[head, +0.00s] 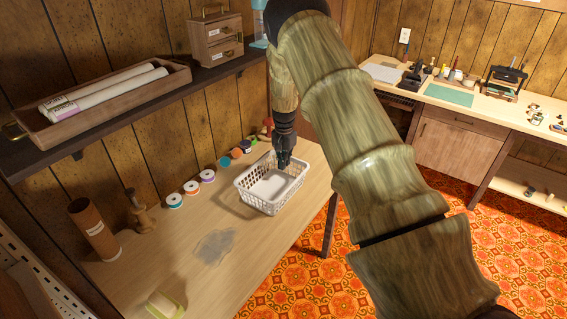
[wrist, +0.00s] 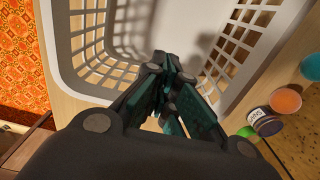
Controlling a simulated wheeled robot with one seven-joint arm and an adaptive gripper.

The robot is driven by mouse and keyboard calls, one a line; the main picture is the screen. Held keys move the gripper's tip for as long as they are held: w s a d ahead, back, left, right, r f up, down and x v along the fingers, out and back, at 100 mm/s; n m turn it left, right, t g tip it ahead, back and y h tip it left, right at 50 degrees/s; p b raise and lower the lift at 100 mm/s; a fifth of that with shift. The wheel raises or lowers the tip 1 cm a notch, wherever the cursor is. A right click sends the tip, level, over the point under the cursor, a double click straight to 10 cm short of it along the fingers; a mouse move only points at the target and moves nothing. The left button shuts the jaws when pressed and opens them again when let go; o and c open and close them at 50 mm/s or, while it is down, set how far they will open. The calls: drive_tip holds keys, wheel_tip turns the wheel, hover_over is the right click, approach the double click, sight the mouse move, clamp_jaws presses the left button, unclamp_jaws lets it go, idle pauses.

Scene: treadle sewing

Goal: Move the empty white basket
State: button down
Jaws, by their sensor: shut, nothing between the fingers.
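The empty white basket (head: 262,196) stands on the light wooden table, near its right edge. It has slatted sides and a solid floor. It fills the upper part of the wrist view (wrist: 78,62), with nothing inside. My gripper (head: 284,165) points down at the basket's far part. In the wrist view my gripper (wrist: 165,85) has its dark teal fingers together, empty, in front of the basket's interior. I cannot tell whether the fingertips touch the basket. My gripper hides part of the basket's near side in the wrist view.
Several thread spools (head: 191,187) and small jars line the wall behind the basket. A cardboard tube (head: 92,228) and a wooden spool stand at the left. Grey cloth (head: 214,246) lies on the table (head: 185,275) with bare wood around it. A shelf (head: 125,123) overhangs the left.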

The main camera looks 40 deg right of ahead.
drive_tip(key=a, duration=0.1)
drive_tip(key=s+a, duration=0.1)
drive_tip(key=a+p, duration=0.1)
drive_tip(key=shift+s+a+r, duration=0.2)
drive_tip(key=shift+a+r, duration=0.05)
drive_tip(key=shift+a, duration=0.15)
wheel_tip(320, 180, up, 10)
drive_tip(key=b, duration=0.2)
drive_tip(key=shift+d+f+b, duration=0.15)
drive_tip(key=shift+f+b, duration=0.1)
drive_tip(key=shift+b, duration=0.05)
drive_tip(key=shift+r, duration=0.1)
